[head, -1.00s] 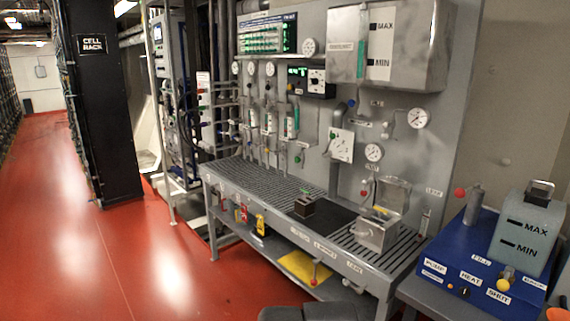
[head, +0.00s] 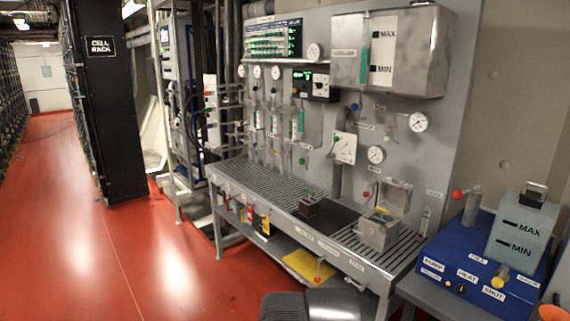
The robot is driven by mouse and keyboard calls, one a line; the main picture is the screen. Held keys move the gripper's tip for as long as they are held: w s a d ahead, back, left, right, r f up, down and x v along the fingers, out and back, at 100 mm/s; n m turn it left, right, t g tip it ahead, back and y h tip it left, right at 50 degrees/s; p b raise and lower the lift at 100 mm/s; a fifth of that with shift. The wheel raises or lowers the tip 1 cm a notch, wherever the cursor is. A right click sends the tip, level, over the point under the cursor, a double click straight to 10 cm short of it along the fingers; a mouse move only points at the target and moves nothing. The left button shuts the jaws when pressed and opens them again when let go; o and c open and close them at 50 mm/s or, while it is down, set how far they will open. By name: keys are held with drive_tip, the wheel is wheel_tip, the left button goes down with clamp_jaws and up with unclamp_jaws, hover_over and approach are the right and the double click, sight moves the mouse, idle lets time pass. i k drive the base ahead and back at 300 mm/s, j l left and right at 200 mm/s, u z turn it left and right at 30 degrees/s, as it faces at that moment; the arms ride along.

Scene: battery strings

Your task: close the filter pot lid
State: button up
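The filter pot (head: 377,236) is a metal box standing on the right part of the slatted bench. Its lid (head: 398,197) is open, raised upright at the back of the box. Something yellow shows at the pot's open top. A dark grey rounded part, seemingly of my own arm, rises at the bottom edge of the head view. My gripper's fingers are not in view.
A blue unit (head: 455,262) with a grey tank (head: 522,235) stands at right. Gauges and a MAX/MIN tank (head: 412,50) hang on the wall panel. Red floor at left is clear.

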sight(394, 195)
drive_tip(key=l+z, duration=0.3)
drive_tip(key=j+z, duration=0.1)
drive_tip(key=z, duration=0.3)
drive_tip(key=k+l, duration=0.05)
